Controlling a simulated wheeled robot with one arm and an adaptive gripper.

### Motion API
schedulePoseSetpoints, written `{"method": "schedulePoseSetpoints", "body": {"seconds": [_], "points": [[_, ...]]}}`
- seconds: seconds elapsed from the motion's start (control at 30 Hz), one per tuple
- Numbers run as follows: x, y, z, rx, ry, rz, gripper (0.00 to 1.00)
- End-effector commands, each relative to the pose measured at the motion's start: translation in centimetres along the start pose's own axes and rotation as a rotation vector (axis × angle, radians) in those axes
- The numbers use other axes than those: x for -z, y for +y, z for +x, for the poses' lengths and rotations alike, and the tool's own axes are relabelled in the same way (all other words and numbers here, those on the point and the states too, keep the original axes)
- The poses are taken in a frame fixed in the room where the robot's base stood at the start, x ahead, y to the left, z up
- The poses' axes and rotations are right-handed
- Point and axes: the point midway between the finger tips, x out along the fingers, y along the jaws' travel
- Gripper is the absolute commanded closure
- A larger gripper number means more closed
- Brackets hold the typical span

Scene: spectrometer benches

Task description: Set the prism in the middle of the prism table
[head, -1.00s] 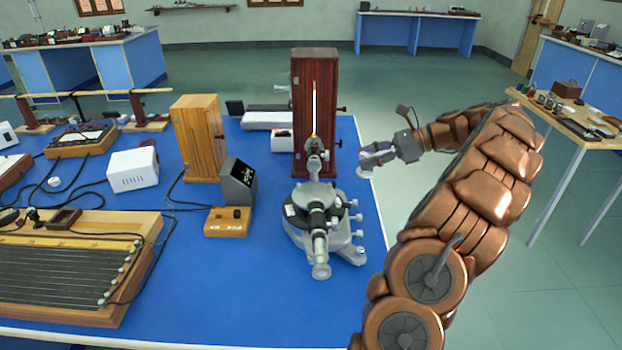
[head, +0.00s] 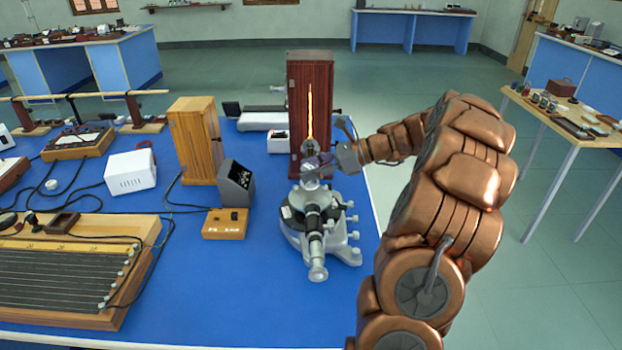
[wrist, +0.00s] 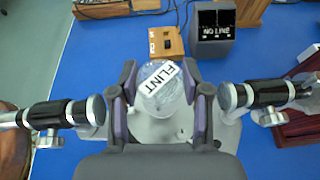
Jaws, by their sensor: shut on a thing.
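The glass prism with a white "FLINT" label (wrist: 161,77) is between the two fingers of my gripper (wrist: 159,82) in the wrist view. My gripper is shut on it. In the head view my gripper (head: 326,164) is over the far part of the grey spectrometer (head: 315,222), in front of the slit of the tall wooden box. In the wrist view the spectrometer's two black tubes (wrist: 62,114) (wrist: 268,94) lie either side of my fingers. The prism table is mostly hidden under the prism and gripper; I cannot tell whether the prism touches it.
The tall dark-red box (head: 311,80) with a glowing slit stands just behind the spectrometer. A small wooden control box (head: 225,223) and a grey display (head: 236,181) reading "NO LINE" are to the left. The blue bench top (head: 225,290) is clear in front.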

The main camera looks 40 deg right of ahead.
Motion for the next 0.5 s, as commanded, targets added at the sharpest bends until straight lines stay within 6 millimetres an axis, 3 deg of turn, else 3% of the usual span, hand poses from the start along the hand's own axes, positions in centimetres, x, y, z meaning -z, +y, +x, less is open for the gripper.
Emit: {"method": "schedulePoseSetpoints", "body": {"seconds": [0.23, 0.5], "points": [[2.9, -0.1, 1.2, 0.001, 0.002, 0.003, 1.0], [3.3, -0.1, 1.3, 0.002, 0.002, 0.0, 1.0]]}}
